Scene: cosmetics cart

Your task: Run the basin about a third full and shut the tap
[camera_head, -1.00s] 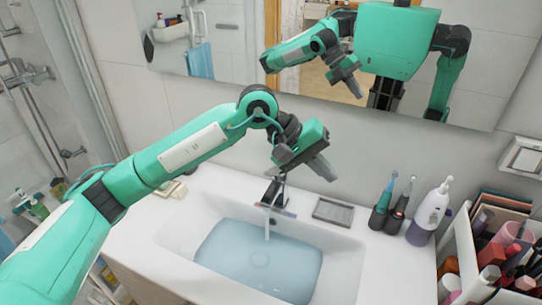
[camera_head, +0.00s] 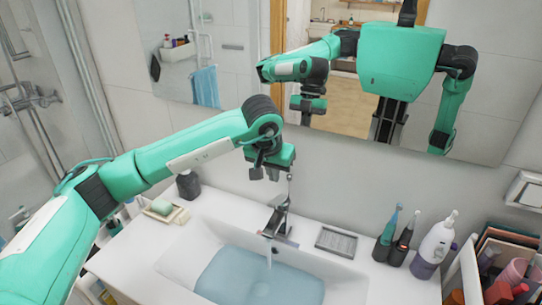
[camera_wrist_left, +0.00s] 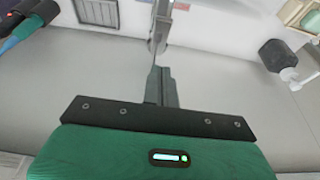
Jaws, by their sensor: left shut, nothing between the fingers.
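The white basin (camera_head: 190,262) holds a pool of pale blue water (camera_head: 255,282). A thin stream (camera_head: 268,254) runs into it from the dark metal tap (camera_head: 279,218), so the tap is on. The tap's thin upright lever (camera_head: 289,187) rises behind the spout. My left gripper (camera_head: 265,174) points down above and slightly left of the tap, with its jaws shut and empty. In the left wrist view the shut fingers (camera_wrist_left: 160,80) line up with the tap (camera_wrist_left: 159,30); I cannot tell whether they touch it. My right gripper is out of view.
A soap dish (camera_head: 165,212) and dark bottle (camera_head: 188,184) stand left of the tap. A grey tray (camera_head: 336,241), electric toothbrushes (camera_head: 391,236) and a white pump bottle (camera_head: 434,245) stand right. A crowded cosmetics box (camera_head: 465,275) is at far right. The mirror (camera_head: 240,60) hangs behind.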

